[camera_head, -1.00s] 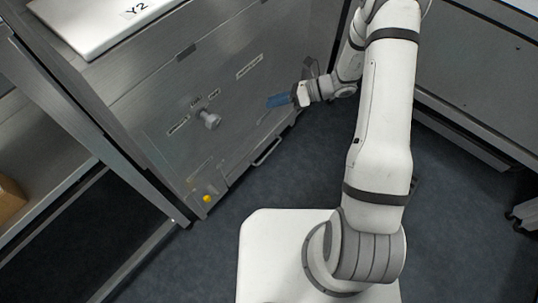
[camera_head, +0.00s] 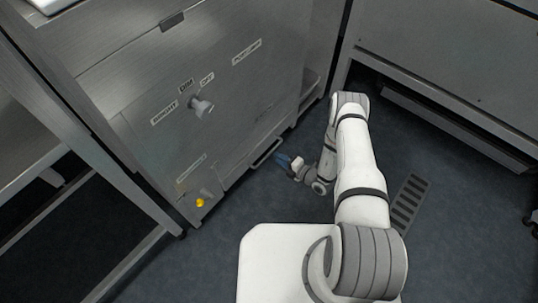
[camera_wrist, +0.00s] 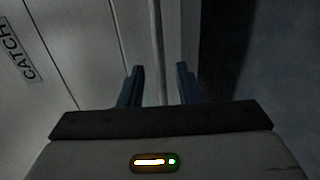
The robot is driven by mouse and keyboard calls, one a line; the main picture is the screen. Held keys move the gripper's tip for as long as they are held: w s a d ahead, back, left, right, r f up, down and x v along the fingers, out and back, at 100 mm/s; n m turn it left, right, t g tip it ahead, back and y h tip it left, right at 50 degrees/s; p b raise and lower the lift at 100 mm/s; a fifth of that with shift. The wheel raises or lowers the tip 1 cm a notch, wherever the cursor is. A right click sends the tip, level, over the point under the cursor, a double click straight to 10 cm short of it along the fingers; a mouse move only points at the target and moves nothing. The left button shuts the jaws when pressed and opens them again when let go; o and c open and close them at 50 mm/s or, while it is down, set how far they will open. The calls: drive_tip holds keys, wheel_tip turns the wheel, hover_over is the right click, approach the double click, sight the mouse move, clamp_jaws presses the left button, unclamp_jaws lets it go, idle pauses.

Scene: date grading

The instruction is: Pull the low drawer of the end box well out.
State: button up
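The end box (camera_head: 225,125) is a grey metal cabinet at the left of the head view. Its low drawer has a pale bar handle (camera_head: 265,153) near the floor, and the drawer looks shut. My gripper (camera_head: 284,160) has blue fingers and is down by the right end of this handle. In the wrist view my gripper (camera_wrist: 159,85) is open, its two fingers apart. A thin upright bar (camera_wrist: 157,45), apparently the handle, runs between the fingers with a gap on each side. The bar's lower end is hidden behind the gripper body.
A knob (camera_head: 202,105) with BRIGHT, DIM and OFF labels sits on the box front. A yellow button (camera_head: 200,202) is low at its left corner. A CATCH label (camera_wrist: 18,52) shows in the wrist view. The dark floor (camera_head: 225,215) before the box is clear.

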sight(269, 153)
drive_tip(key=b+x, duration=0.1)
drive_tip(key=x, duration=0.5)
drive_tip(key=shift+r, duration=0.1)
drive_tip(key=shift+c, duration=0.3)
clamp_jaws()
